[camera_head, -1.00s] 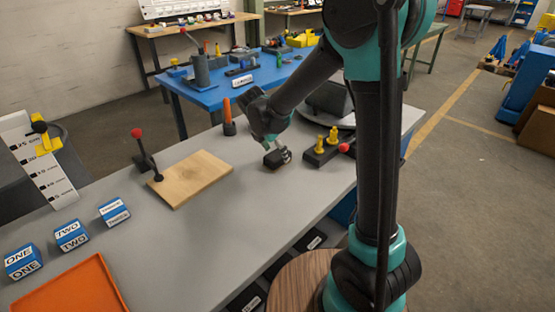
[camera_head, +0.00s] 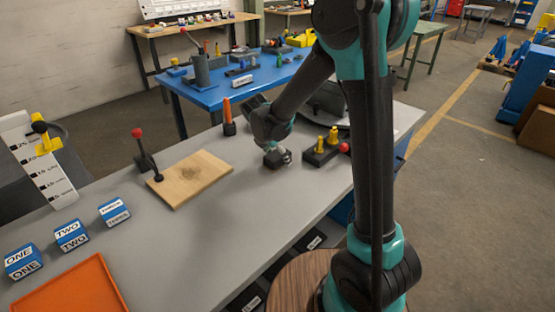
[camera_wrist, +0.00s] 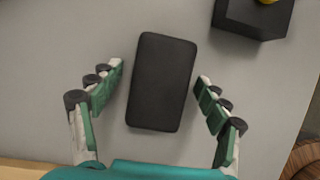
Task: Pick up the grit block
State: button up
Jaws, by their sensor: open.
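The grit block (camera_wrist: 161,82) is a dark, rounded rectangular block lying flat on the grey bench. In the wrist view it sits between and slightly beyond the fingertips of my gripper (camera_wrist: 160,78), with a gap on each side. My gripper is open and empty, with green-padded fingers. In the head view my gripper (camera_head: 279,155) points down at the bench, over the dark block (camera_head: 273,161), which it partly hides.
A dark fixture with yellow pegs (camera_head: 321,153) and a red knob (camera_head: 344,148) stands just right of my gripper. A wooden board (camera_head: 190,179) lies to the left, with an orange post (camera_head: 228,115) behind it. Labelled blue blocks (camera_head: 71,235) and an orange tray (camera_head: 72,290) are at the near left.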

jog(key=c, duration=1.5)
